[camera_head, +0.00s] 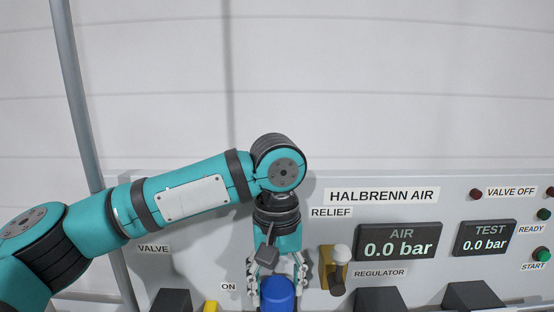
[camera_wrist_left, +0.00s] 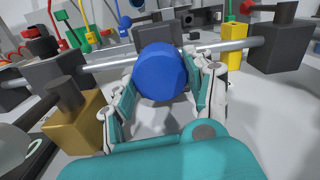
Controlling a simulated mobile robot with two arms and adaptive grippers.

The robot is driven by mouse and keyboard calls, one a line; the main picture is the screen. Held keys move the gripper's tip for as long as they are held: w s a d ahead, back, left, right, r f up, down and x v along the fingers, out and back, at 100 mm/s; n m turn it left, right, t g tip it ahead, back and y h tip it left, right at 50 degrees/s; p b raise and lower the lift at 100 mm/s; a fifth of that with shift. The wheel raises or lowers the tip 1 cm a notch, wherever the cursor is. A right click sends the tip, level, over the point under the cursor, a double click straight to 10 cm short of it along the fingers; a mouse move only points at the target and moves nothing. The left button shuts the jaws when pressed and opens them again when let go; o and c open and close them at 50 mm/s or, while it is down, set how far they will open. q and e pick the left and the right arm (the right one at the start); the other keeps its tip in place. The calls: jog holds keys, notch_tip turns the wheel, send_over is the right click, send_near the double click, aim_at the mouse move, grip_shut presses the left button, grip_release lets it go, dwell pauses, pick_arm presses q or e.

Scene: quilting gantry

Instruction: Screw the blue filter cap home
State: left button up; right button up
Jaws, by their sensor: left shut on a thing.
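The blue filter cap (camera_head: 278,292) shows at the bottom of the head view, cut off by the frame edge. It also shows in the left wrist view as a rounded blue knob (camera_wrist_left: 162,72). My left gripper (camera_head: 277,286) points down with its fingers on both sides of the cap, and it is shut on it. In the left wrist view the two fingers (camera_wrist_left: 163,88) flank the cap. What lies under the cap is hidden, so I cannot tell how it sits. My right gripper is in neither view.
A grey panel (camera_head: 440,205) carries the air display (camera_head: 399,243), the test display (camera_head: 484,238) and a brass relief valve (camera_head: 335,268) just right of my gripper. A silver pipe (camera_wrist_left: 107,67) with dark blocks and a yellow fitting (camera_wrist_left: 231,47) runs beside the cap.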

pick_arm(q)
jog(key=m, duration=0.3)
jog(key=shift+m, duration=0.4)
jog(key=m, duration=0.3)
jog(key=shift+m, duration=0.4)
jog(key=o, duration=1.4)
jog(key=shift+c, duration=0.2)
